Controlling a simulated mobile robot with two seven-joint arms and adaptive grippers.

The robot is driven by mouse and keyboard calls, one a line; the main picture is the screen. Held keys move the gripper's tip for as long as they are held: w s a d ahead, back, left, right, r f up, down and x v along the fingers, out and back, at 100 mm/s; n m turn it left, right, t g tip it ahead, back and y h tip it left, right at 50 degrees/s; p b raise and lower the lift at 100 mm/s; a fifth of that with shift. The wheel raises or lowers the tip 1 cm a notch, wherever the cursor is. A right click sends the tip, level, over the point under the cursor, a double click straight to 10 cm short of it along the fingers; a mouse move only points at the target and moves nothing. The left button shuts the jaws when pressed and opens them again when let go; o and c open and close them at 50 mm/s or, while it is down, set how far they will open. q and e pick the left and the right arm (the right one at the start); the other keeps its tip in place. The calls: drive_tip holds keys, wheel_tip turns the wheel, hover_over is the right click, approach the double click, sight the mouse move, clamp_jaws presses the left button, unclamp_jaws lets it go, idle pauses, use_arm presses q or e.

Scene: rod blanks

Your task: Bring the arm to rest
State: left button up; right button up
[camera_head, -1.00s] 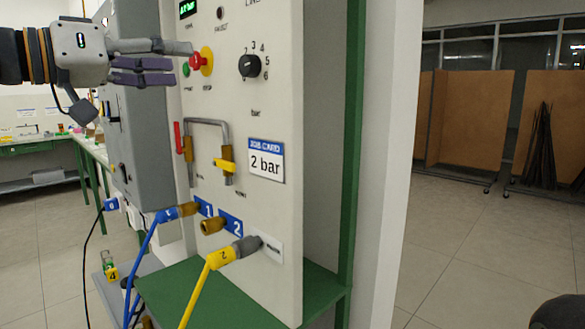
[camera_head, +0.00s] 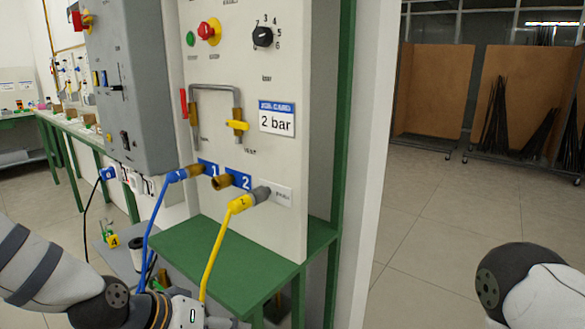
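My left arm comes in low at the left, and its gripper (camera_head: 190,314) sits at the bottom edge of the view, below the panel's green shelf (camera_head: 225,268). Its fingers are mostly cut off by the frame, so I cannot tell whether they are open or shut. It is apart from the panel's controls. Only a dark and white part of my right arm (camera_head: 515,285) shows at the lower right; its gripper is out of view.
The white panel (camera_head: 265,170) carries a red stop button (camera_head: 207,31), a black dial (camera_head: 262,37), a yellow-handled valve (camera_head: 237,125) and a "2 bar" card (camera_head: 277,120). Blue (camera_head: 155,215) and yellow (camera_head: 217,250) hoses hang in front. Open floor (camera_head: 435,240) lies right.

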use_arm(q)
drive_tip(key=s+a+f+g+y, duration=0.2)
drive_tip(key=s+f+g, duration=0.1)
drive_tip(key=s+f, duration=0.95)
drive_tip(key=s+a+f+g+y, duration=0.2)
drive_tip(key=s+a+f, duration=0.1)
drive_tip(key=s, duration=0.8)
drive_tip(key=s+a+f+g+y, duration=0.2)
drive_tip(key=s+a, duration=0.3)
drive_tip(key=s, duration=0.7)
drive_tip(key=shift+s+a+f+g, duration=0.15)
drive_tip(key=shift+s+f+g, duration=0.15)
drive_tip(key=shift+f, duration=0.3)
